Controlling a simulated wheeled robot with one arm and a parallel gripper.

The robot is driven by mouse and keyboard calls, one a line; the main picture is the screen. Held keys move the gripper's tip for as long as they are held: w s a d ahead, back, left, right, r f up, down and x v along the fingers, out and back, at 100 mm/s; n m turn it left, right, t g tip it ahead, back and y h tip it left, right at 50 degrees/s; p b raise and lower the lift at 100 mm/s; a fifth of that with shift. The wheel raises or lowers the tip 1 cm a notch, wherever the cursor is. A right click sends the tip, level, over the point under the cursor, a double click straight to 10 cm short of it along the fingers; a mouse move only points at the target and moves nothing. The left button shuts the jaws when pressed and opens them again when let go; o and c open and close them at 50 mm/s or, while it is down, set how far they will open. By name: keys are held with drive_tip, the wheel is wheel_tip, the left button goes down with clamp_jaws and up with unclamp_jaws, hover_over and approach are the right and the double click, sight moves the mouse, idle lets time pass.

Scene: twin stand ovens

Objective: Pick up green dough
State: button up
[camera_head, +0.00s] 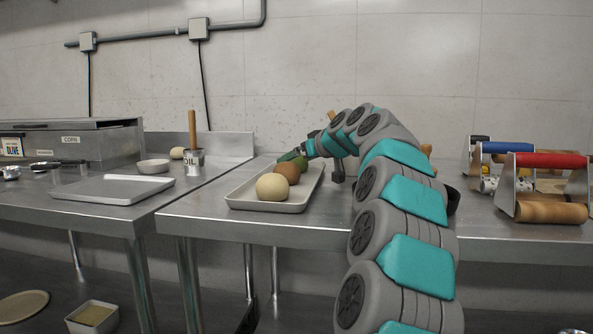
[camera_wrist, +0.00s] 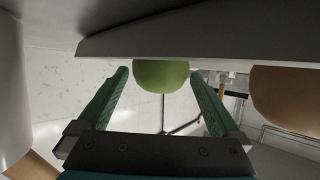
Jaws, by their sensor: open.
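The green dough (camera_head: 302,163) is a round ball at the far end of the tray (camera_head: 308,187), behind a brown dough ball (camera_head: 288,172) and a cream one (camera_head: 272,187). My gripper (camera_head: 289,156) reaches over the tray's far end, right at the green dough. In the wrist view the green dough (camera_wrist: 161,76) shows between the fingertips of my open gripper (camera_wrist: 160,74), with a gap on each side. Whether the fingers reach around it in depth is hard to tell. The brown dough (camera_wrist: 290,98) is at the right edge.
The tray rests on a steel table (camera_head: 200,212). On the right stand rollers with red (camera_head: 549,160) and blue (camera_head: 508,147) handles.

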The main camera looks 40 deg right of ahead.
drive_tip(key=shift+w+f, duration=0.1)
drive_tip(key=shift+w, duration=0.3)
drive_tip(key=shift+c, duration=0.4)
drive_tip(key=c, duration=0.8)
